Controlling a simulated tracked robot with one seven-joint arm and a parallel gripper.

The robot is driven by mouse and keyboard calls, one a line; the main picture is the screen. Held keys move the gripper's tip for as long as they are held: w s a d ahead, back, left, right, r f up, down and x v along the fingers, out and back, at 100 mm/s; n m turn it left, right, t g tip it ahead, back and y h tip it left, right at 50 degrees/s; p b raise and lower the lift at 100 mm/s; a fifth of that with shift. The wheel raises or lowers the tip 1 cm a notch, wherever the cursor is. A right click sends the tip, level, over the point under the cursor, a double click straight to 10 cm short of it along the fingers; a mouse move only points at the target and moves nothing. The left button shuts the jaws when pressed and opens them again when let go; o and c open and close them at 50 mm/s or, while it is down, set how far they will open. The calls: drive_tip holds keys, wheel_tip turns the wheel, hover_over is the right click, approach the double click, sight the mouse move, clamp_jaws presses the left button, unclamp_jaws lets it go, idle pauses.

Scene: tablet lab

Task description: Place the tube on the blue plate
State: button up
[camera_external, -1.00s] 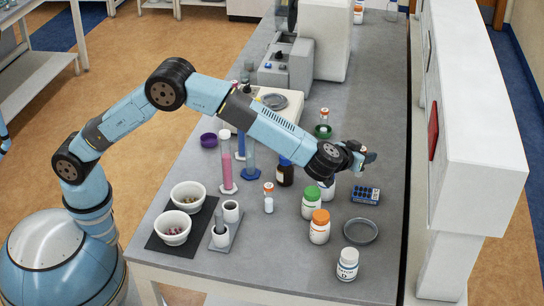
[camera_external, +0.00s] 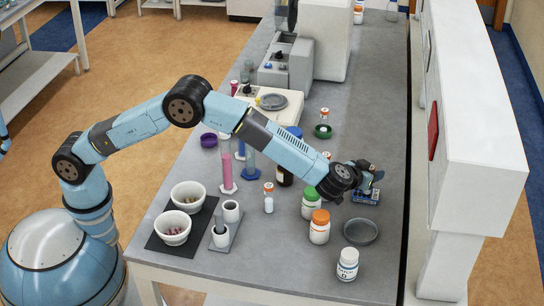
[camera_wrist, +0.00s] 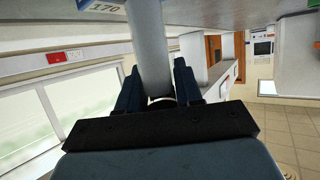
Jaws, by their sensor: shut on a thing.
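My gripper (camera_external: 369,177) is at the right of the bench, low over the small blue plate (camera_external: 366,197) with dark wells. In the wrist view my gripper (camera_wrist: 158,88) is shut on a pale grey tube (camera_wrist: 148,42), which runs up the picture from between the fingers to the grey surface. The external view does not show the tube clearly. My gripper hides the back of the plate there. I cannot tell whether the tube touches the plate. A blue and white label (camera_wrist: 104,6) shows beside the tube's end.
A grey dish (camera_external: 361,231), a white bottle (camera_external: 347,265), an orange-capped bottle (camera_external: 319,228) and a green-capped bottle (camera_external: 311,203) stand close to the plate. A white shelf unit (camera_external: 470,140) borders the bench at right. Bare bench lies behind my gripper.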

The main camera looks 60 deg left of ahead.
drive_tip(key=shift+f, duration=0.1)
drive_tip(key=o, duration=1)
drive_tip(key=shift+o, duration=0.2)
drive_tip(key=shift+s+r, duration=0.25)
drive_tip(key=shift+s, duration=0.05)
drive_tip(key=v, duration=0.7)
drive_tip(key=shift+d+f, duration=0.1)
